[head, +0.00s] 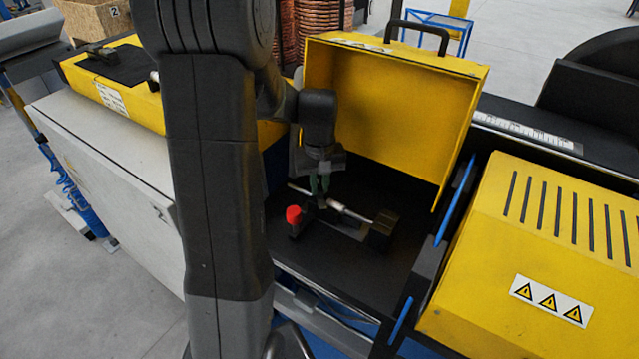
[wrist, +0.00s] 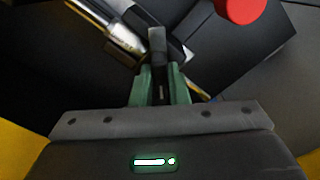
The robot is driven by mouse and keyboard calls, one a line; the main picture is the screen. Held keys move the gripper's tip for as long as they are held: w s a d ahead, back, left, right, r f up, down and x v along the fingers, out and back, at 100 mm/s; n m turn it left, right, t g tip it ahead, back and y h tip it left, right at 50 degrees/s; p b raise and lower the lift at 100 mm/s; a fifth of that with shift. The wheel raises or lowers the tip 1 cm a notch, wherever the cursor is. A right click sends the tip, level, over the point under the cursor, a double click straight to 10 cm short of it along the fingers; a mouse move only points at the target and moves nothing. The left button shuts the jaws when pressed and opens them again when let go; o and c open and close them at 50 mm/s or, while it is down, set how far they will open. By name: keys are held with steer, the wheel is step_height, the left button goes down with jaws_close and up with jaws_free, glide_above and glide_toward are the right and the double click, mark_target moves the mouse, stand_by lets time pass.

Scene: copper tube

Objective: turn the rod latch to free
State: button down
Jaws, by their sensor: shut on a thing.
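The rod latch is a silvery rod (head: 350,212) lying across a dark mount inside the opened yellow machine. In the wrist view, the metal rod (wrist: 122,42) runs from the upper left. A short dark lever (wrist: 157,40) sticks out from it towards me. My gripper (head: 319,187) hangs down over the rod. Its green fingers (wrist: 163,86) are shut on the lever of the rod latch. The fingers hide the lever's near end. Whether the latch is locked or free cannot be told.
A red knob (head: 293,215) stands just left of the rod and also shows in the wrist view (wrist: 240,8). A black block (head: 383,230) is at the rod's right end. The raised yellow cover (head: 395,110) stands behind; a yellow housing (head: 550,250) is to the right.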

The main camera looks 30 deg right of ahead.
mark_target(319, 187)
steer(key=shift+m, duration=1.4)
steer(key=c, duration=1.4)
jaws_free()
steer(key=shift+r+b, duration=0.7)
steer(key=shift+r, duration=3.1)
